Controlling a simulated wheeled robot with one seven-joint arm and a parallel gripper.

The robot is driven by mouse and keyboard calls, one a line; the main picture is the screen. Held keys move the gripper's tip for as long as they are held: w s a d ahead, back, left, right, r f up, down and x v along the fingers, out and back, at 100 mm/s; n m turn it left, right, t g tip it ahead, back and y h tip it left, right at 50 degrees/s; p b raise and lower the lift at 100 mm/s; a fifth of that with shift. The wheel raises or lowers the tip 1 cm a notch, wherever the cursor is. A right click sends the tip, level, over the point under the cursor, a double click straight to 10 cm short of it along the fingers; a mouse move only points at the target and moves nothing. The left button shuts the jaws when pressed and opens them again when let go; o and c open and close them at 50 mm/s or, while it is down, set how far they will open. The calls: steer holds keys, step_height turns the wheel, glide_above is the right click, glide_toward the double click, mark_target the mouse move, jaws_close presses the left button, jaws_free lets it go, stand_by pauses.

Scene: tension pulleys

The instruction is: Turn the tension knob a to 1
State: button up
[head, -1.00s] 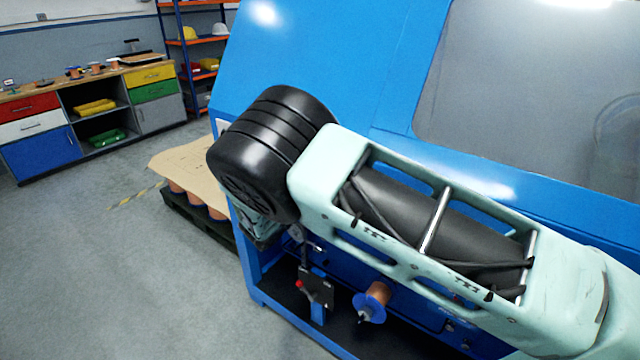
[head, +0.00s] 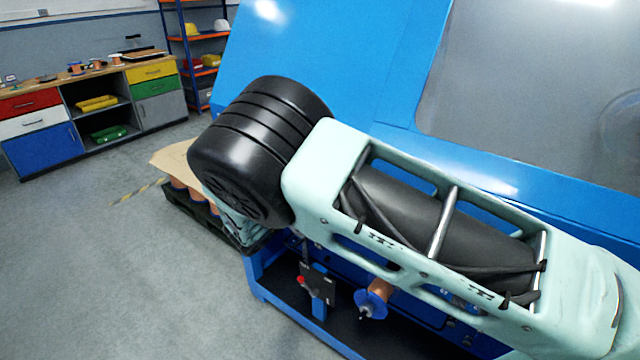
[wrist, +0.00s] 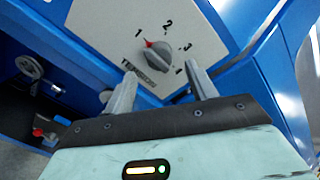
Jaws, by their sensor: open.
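In the wrist view a grey knob (wrist: 158,57) sits on a pale dial plate (wrist: 110,25) marked 1 to 4. Its red mark is at the upper left and points roughly at the 1. The left fingertip shows below left of the knob and the right one below right. I see no clear contact with the knob. In the head view my arm hides the knob and gripper.
The blue machine (head: 310,60) fills the area around and behind my arm. A copper spool with a blue flange (head: 370,304) and a dark bracket (head: 318,285) sit low on it. A pallet (head: 205,215) stands to the left. The floor at left is clear.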

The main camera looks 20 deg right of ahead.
steer(key=f+b+v, duration=0.1)
steer(key=v, duration=1.2)
steer(key=shift+s+r+b, duration=0.15)
steer(key=shift+r+b, duration=0.25)
steer(key=shift+r, duration=0.05)
steer(key=shift+a, duration=0.15)
steer(key=s+d+m+g+y, duration=0.4)
steer(key=s+d+m+g, duration=0.35)
steer(key=s+m, duration=0.25)
steer(key=s+r+m+g+y, duration=0.1)
steer(key=s+r+m+y, duration=0.2)
steer(key=s+m, duration=0.6)
steer(key=s+r+m+g+y, duration=0.2)
steer(key=s+r+m+y, duration=0.2)
steer(key=s+m+y, duration=0.3)
steer(key=s+m, duration=0.3)
steer(key=s, duration=0.2)
steer(key=shift+s, duration=0.25)
